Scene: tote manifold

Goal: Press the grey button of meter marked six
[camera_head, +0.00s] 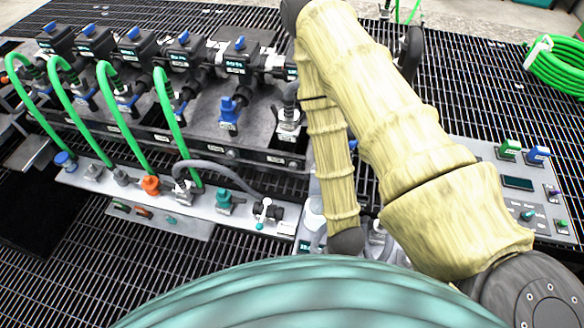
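A row of dark meters with small lit displays stands along the manifold at upper left. The meter at the right of the visible row (236,62) has a blue part on top. The display markings are too small to read, so I cannot tell which meter is marked six. No grey button can be made out. My yellow-sleeved arm crosses the middle and right and hides part of the manifold's right end. My gripper cannot be made out in this view.
Several green hoses (119,120) arch from the meters to a pale front rail (85,175) with coloured couplings, including an orange one (151,185). A control panel (517,183) stands at right. A coiled green hose (558,66) lies at upper right. Dark grating surrounds the manifold.

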